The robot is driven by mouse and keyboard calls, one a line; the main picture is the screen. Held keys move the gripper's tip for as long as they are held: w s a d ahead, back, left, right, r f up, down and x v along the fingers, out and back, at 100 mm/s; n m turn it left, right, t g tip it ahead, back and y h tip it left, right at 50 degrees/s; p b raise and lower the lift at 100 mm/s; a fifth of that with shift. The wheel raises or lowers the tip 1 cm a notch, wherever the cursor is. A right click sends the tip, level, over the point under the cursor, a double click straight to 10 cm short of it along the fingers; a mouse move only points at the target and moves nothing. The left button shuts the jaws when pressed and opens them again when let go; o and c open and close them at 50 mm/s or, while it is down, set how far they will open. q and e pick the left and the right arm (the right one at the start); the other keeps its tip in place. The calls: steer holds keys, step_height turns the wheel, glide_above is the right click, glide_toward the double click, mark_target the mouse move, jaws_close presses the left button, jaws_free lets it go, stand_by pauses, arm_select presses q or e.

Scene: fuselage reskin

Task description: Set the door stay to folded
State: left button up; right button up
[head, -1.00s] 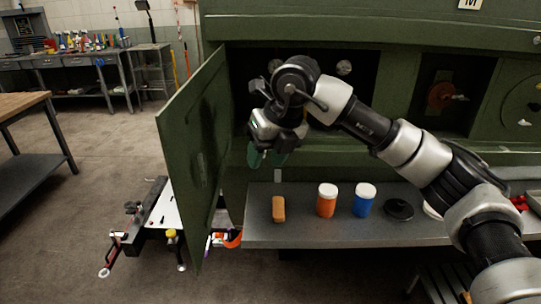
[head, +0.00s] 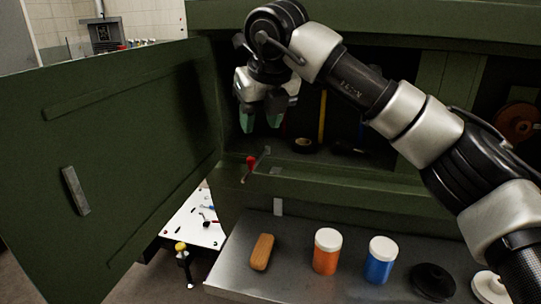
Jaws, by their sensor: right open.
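A small metal lever with a red grip (head: 251,162) stands at the sill of the open bay, close to the door's hinge side; it looks like the door stay. The green door (head: 120,150) stands open to the left, with a grey bar (head: 75,190) on its face. My right gripper (head: 261,117) hangs with its green-tipped fingers pointing down, apart and empty. In the picture it is just above the red grip, not visibly touching it; the depth between them is hard to judge. My left gripper is out of view.
A grey shelf below the bay holds an orange-brown block (head: 262,252), an orange jar (head: 327,251), a blue jar (head: 380,261) and a black disc (head: 433,281). A dark roll (head: 304,145) lies inside the bay. A white-topped cart (head: 197,222) stands under the door.

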mark_target(251, 158)
steer(key=x, duration=0.3)
steer(key=p+x, duration=0.1)
steer(key=x, duration=0.3)
steer(key=shift+a+f, duration=0.25)
steer(key=shift+p+x, duration=0.4)
steer(key=shift+x, duration=0.55)
steer(key=shift+a+f, duration=0.1)
steer(key=shift+f, duration=0.15)
steer(key=shift+c, duration=0.6)
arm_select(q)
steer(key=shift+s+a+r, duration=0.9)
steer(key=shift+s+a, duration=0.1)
arm_select(e)
jaws_close()
